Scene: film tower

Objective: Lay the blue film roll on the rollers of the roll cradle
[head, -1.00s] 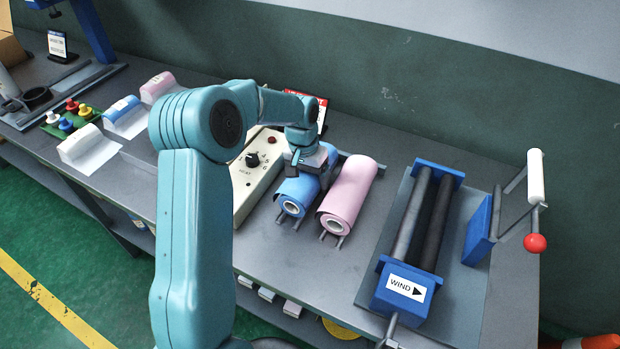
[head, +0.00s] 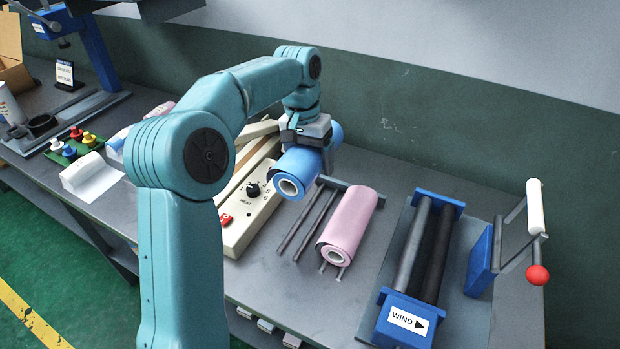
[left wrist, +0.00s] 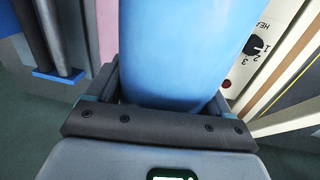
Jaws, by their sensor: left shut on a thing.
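The blue film roll (head: 293,174) is held in the air by my left gripper (head: 310,148), which is shut around it. In the left wrist view the blue film roll (left wrist: 178,50) fills the space between the fingers. The roll cradle (head: 440,191) has blue end blocks and two dark parallel rollers (head: 424,240). It stands at the right of the bench, and its rollers are empty. The rollers (left wrist: 52,35) also show at the left edge of the wrist view. The blue roll is left of the cradle, beyond the pink roll. My right gripper is not in view.
A pink roll (head: 350,220) lies on the rod rack between the blue roll and the cradle; the rack's left rods (head: 307,222) are bare. A crank with a white handle (head: 535,193) and red knob stands right of the cradle. A cream control box (head: 250,215) is at left.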

